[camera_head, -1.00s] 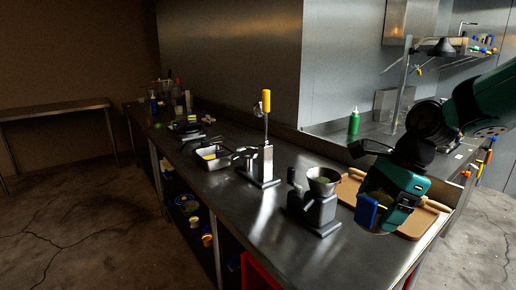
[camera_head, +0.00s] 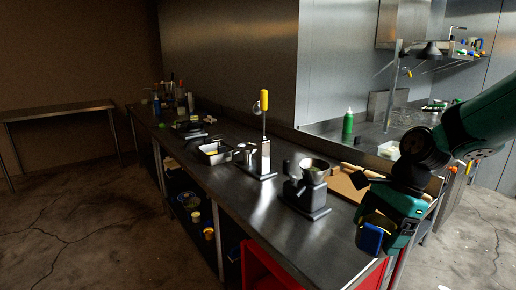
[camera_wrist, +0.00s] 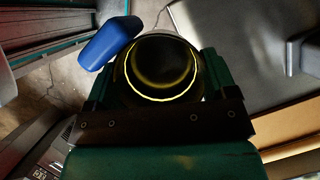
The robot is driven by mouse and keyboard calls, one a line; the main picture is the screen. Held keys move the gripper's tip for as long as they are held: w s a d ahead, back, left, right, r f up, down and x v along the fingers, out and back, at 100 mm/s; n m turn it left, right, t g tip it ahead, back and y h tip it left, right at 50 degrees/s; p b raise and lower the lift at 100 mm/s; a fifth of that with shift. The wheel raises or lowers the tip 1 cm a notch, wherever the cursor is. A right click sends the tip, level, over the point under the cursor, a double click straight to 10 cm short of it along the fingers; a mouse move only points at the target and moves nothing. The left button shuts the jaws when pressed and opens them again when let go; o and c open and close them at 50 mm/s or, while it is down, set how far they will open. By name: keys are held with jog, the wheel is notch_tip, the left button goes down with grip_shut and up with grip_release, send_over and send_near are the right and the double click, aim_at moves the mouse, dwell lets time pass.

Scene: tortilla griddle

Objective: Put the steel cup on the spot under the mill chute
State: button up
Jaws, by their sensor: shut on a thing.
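The mill (camera_head: 308,186), grey with a funnel hopper on top, stands on a dark base plate (camera_head: 304,210) near the right part of the steel counter. The spot under its chute cannot be made out. In the wrist view my gripper (camera_wrist: 157,78) is shut on a dark, round, shiny cup (camera_wrist: 160,60), taken as the steel cup, with a yellow glint around its rim. A blue piece (camera_wrist: 110,42) sticks out beside the cup; I cannot tell whether it is joined to it. In the head view my gripper (camera_head: 388,228) is right of the mill, near the counter's front edge, and hides most of the cup.
A wooden board (camera_head: 345,184) lies behind and right of the mill. A press with a yellow handle (camera_head: 264,100) and a metal pan (camera_head: 213,152) stand left of it. A red crate (camera_head: 262,268) is below the counter. Bare counter (camera_head: 325,245) lies in front of the mill.

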jog(key=s+d+f+n+g+h, duration=0.1)
jog(key=d+f+n+h, duration=0.1)
jog(key=f+n, duration=0.5)
jog(key=s+d+f+n+g+h, duration=0.1)
jog(key=f+n, duration=0.6)
jog(key=f, duration=0.9)
jog(key=d+g+h, duration=0.1)
jog(key=d, duration=0.1)
jog(key=shift+s+d+f, duration=0.2)
jog(key=shift+d, duration=0.15)
